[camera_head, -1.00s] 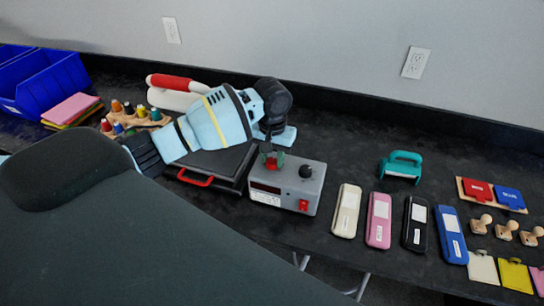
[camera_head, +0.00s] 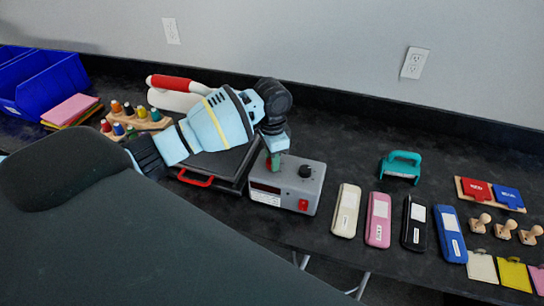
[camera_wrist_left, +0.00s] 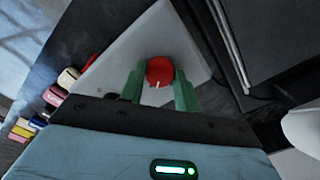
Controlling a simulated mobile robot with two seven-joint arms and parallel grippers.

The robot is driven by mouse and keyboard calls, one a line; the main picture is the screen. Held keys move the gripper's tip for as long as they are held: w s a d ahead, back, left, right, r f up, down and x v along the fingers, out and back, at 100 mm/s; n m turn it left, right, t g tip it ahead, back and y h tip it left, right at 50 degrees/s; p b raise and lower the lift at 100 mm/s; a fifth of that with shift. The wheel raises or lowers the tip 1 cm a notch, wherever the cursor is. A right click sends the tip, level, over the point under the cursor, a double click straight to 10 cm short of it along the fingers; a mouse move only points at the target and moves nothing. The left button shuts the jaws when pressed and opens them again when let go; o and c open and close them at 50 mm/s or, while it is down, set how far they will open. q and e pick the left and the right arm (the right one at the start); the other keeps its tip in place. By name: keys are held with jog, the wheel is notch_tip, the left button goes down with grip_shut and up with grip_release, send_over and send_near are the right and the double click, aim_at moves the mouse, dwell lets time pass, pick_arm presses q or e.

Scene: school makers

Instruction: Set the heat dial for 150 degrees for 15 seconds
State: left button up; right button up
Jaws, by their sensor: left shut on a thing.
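A grey control box (camera_head: 285,187) stands on the black table, with a black knob (camera_head: 305,172) and a red switch (camera_head: 304,203) on it. Its dark display (camera_head: 264,189) shows no readable figures. My left gripper (camera_head: 273,162) comes down from above onto the box's left top corner. In the left wrist view a red dial (camera_wrist_left: 160,71) with a white pointer mark sits between the green fingers of my left gripper (camera_wrist_left: 160,80), and they are shut on it. In the head view the fingers largely hide this dial. Any scale around it is unreadable. My right gripper is out of view.
A dark heat press (camera_head: 212,165) with a red handle (camera_head: 195,180) stands left of the box, under my forearm. Several long cases, the white one (camera_head: 346,210) nearest, lie to the right. A teal handled tool (camera_head: 401,166) stands behind them.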

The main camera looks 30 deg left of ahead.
pick_arm(q)
jog(key=shift+m, duration=1)
jog(key=o, duration=1)
jog(key=shift+r, duration=3.9)
